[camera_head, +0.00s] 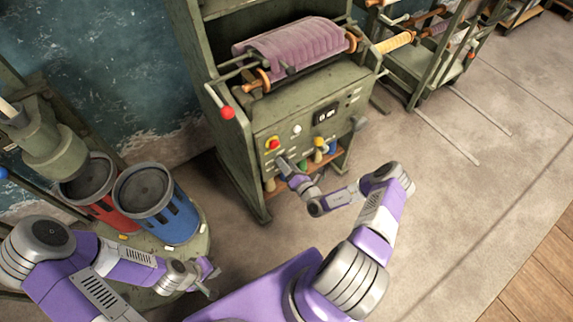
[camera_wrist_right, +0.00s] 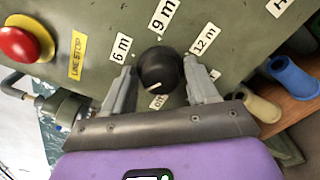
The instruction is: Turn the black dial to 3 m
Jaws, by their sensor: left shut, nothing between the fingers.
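The black dial (camera_wrist_right: 158,68) sits on the green panel in the right wrist view, with labels reading 6 m (camera_wrist_right: 121,46), 9 m (camera_wrist_right: 162,14) and 12 m (camera_wrist_right: 205,38) around it. An OFF label (camera_wrist_right: 158,102) is below it. A short white mark shows near the dial's lower edge, toward OFF. No 3 m label is readable. My right gripper (camera_wrist_right: 160,78) is open, one finger on each side of the dial with small gaps. It also shows at the panel in the head view (camera_head: 284,166), hiding the dial. My left gripper (camera_head: 211,282) is shut and empty, low at left.
A red stop button (camera_wrist_right: 18,44) on a yellow base is left of the dial. A red-knobbed lever (camera_head: 227,112) sticks out at the machine's left. Blue (camera_head: 160,205) and red (camera_head: 88,190) bins stand at left.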

